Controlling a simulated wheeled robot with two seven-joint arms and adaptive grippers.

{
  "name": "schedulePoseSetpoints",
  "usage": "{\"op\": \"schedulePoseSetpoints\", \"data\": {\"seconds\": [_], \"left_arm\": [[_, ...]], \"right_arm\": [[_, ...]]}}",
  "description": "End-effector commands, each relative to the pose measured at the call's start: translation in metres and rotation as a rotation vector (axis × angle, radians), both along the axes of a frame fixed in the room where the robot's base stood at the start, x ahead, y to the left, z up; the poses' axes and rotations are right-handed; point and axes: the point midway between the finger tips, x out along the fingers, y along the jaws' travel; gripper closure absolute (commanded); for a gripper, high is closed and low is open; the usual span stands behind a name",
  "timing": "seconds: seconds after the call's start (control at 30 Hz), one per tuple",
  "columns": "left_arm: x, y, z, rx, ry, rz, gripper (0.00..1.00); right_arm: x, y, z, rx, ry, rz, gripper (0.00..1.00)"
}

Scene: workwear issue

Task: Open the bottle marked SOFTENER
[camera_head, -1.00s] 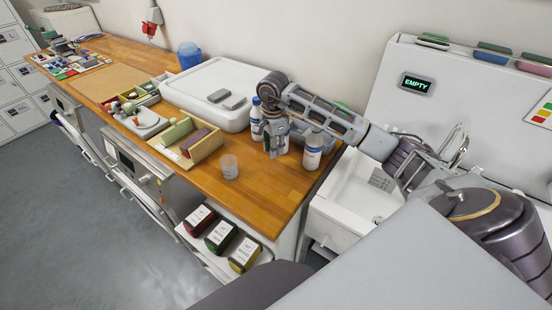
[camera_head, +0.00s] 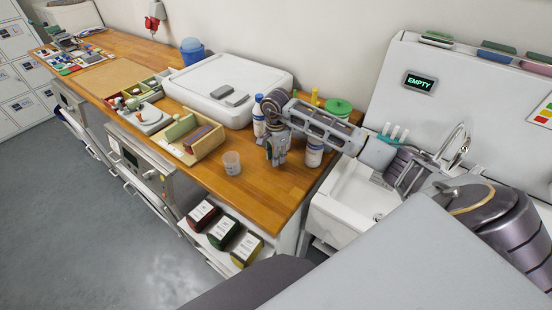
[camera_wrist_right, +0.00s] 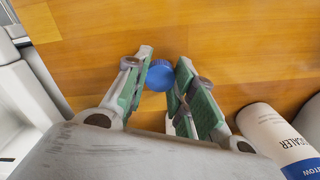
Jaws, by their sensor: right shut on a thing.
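My right gripper (camera_head: 275,162) is over the wooden counter in the head view. In the right wrist view its fingers (camera_wrist_right: 163,85) are shut on a round blue cap (camera_wrist_right: 160,75). Bare wood shows around the cap, and no bottle body is visible under it. A white bottle (camera_head: 258,118) stands behind and left of the gripper, and another white bottle (camera_head: 314,154) stands to its right. In the right wrist view a white bottle (camera_wrist_right: 275,135) has a label partly reading "SCALER". I cannot read SOFTENER on any bottle. My left gripper is not in view.
A clear cup (camera_head: 232,163) stands left of the gripper. A sink (camera_head: 355,190) is at the right. The counter's front edge is clear near the gripper.

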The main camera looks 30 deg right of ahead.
Motion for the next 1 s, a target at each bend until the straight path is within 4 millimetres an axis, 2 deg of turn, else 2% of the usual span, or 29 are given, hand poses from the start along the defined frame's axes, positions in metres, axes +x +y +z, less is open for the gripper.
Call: {"op": "schedulePoseSetpoints", "data": {"seconds": [0.2,0.67,0.7,0.83,1.0], "left_arm": [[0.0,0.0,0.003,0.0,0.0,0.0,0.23],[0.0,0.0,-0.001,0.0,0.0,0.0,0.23],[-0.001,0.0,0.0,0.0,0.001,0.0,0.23],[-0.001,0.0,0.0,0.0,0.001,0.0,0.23],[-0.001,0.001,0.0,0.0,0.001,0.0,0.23]], "right_arm": [[0.0,0.0,-0.016,0.0,0.0,0.0,1.0],[0.0,0.0,-0.02,-0.001,0.0,0.0,1.0],[0.0,0.0,-0.019,0.0,0.0,0.0,0.7],[0.0,0.0,-0.019,0.0,0.0,0.0,0.53],[0.0,0.0,-0.019,0.0,0.001,0.0,0.53]]}}
